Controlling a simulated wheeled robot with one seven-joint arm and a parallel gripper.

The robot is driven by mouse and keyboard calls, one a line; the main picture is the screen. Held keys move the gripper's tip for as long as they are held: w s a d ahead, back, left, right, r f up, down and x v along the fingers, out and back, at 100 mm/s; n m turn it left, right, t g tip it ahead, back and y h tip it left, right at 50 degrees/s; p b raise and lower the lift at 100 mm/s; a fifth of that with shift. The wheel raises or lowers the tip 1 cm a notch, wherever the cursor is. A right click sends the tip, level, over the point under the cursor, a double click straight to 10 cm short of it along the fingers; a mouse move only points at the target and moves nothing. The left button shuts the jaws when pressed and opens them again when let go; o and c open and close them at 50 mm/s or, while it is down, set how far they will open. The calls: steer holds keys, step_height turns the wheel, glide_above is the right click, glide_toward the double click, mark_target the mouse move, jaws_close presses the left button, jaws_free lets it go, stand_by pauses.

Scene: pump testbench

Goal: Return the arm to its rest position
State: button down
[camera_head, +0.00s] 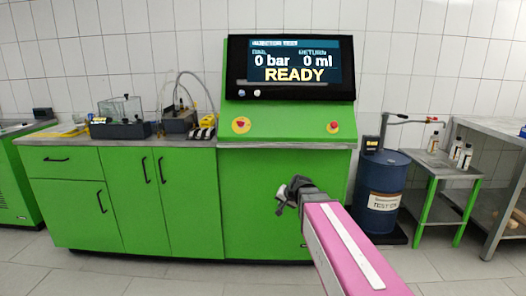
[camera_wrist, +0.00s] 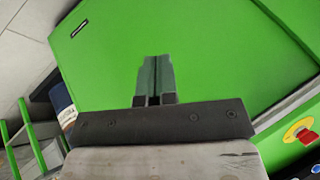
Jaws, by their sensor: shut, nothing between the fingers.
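My arm, with a pink link, reaches forward from the lower right in the head view. My gripper (camera_head: 284,196) is at its end, in front of the green bench's front panel (camera_head: 245,225). In the wrist view my gripper (camera_wrist: 155,60) points at the same green surface. Its two fingers are together with nothing between them. The gap between the fingertips and the panel cannot be judged exactly.
The test bench has a screen (camera_head: 290,67) reading READY, 0 bar, 0 ml. Red buttons (camera_head: 241,124) sit on its sloped console. A blue barrel (camera_head: 383,180) and a small green table (camera_head: 440,165) with bottles stand right. Floor (camera_head: 150,275) in front is clear.

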steer(key=s+d+f+n+g+h, duration=0.1)
steer(key=s+d+f+g+h, duration=0.1)
steer(key=s+d+f, duration=0.3)
steer(key=s+d+f+n+g+h, duration=0.2)
steer(key=s+d+f+g, duration=0.2)
steer(key=s+f, duration=0.5)
steer(key=s+d, duration=0.2)
steer(key=s, duration=0.1)
steer(key=shift+s, duration=0.4)
